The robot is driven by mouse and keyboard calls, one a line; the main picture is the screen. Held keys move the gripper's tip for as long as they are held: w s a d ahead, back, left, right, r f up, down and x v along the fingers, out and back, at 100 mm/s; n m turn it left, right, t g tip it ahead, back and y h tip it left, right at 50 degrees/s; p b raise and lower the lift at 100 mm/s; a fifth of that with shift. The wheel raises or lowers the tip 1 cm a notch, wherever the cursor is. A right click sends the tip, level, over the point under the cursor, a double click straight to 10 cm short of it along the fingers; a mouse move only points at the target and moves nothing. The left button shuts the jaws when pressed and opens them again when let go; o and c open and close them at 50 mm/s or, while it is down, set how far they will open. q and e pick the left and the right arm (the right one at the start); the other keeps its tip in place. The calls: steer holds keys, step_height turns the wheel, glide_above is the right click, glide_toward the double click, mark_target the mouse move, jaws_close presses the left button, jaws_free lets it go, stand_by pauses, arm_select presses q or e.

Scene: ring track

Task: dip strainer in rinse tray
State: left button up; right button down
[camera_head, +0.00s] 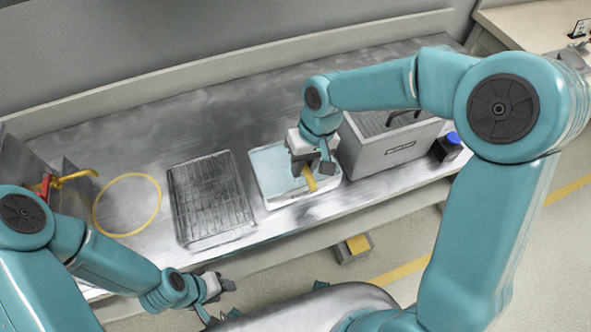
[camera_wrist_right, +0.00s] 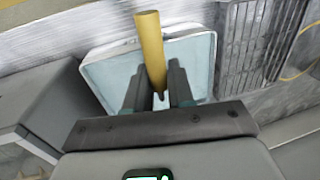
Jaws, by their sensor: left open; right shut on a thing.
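The rinse tray (camera_head: 267,168) is a white, shallow tray with a pale blue inside, on the metal bench in the head view. It also shows in the right wrist view (camera_wrist_right: 108,75). My right gripper (camera_head: 308,172) is over the tray's right part, shut on a yellow handle (camera_head: 310,182), which I take to be the strainer's. The handle stands out between the fingers in the right wrist view (camera_wrist_right: 150,45). The strainer's head is not visible in either view. My left gripper (camera_head: 218,289) is open and empty, low in front of the bench.
A wire rack (camera_head: 210,198) lies left of the tray, with a yellow ring (camera_head: 127,205) beyond it. A grey box (camera_head: 390,150) with a black handle stands close right of the tray. A blue-topped black item (camera_head: 449,147) is beside it. The bench behind the rack is clear.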

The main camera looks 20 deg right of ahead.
steer(key=shift+r, duration=0.2)
stand_by(0.4)
steer(key=shift+r+p, duration=3.45)
steer(key=shift+r, duration=0.9)
step_height(320, 180, up, 4)
steer(key=p, duration=0.3)
